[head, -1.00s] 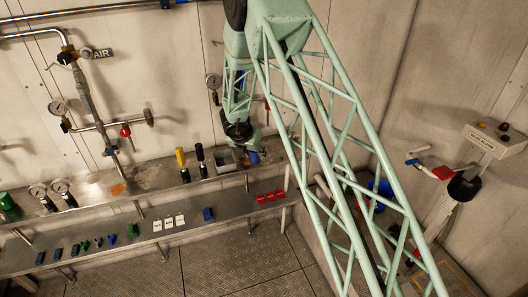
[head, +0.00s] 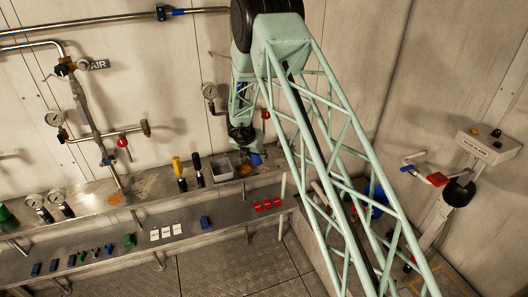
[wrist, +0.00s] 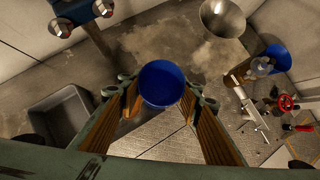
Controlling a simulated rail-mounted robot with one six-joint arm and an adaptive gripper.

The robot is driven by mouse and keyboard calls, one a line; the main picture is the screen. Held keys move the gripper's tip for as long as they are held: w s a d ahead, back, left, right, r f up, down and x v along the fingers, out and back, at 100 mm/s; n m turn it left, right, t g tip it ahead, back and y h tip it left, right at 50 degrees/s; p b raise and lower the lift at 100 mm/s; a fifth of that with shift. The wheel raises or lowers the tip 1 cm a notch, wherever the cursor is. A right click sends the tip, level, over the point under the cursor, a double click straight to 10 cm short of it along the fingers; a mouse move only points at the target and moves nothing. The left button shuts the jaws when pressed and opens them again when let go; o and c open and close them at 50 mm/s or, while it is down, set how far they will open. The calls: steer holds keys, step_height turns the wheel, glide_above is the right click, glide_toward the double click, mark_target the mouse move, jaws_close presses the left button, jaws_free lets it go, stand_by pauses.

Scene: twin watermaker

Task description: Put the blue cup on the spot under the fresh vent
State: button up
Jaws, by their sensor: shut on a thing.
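The blue cup (wrist: 160,84) is between the fingers of my gripper (wrist: 160,92) in the wrist view, its round opening facing the camera. My gripper is shut on it. In the head view, the blue cup (head: 256,160) shows small below my gripper (head: 247,148), over the right part of the upper metal shelf. A blue fitting with two metal knobs (wrist: 82,12) is at the top left of the wrist view; I cannot tell whether it is the fresh vent. The spot under the vent cannot be made out.
A grey bin (head: 222,170) stands left of the cup on the shelf (head: 150,186). Black- and yellow-handled tools (head: 197,168) stand farther left. A lower shelf (head: 185,231) holds small blocks. A blue bucket (wrist: 276,55) and metal bowl (wrist: 222,17) are at the right in the wrist view.

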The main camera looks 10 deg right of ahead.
steer(key=w+d, duration=0.1)
steer(key=w, duration=0.2)
steer(key=w+d+p, duration=0.1)
steer(key=w+d, duration=0.1)
steer(key=w+d+f+p, duration=0.1)
steer(key=w+d, duration=0.1)
steer(key=w, duration=0.1)
steer(key=shift+w+d, duration=0.15)
steer(key=shift+w, duration=0.15)
steer(key=shift+f, duration=1.7)
steer(key=shift+f, duration=0.15)
steer(key=o, duration=0.7)
steer(key=shift+r, duration=0.25)
steer(key=v, duration=1.2)
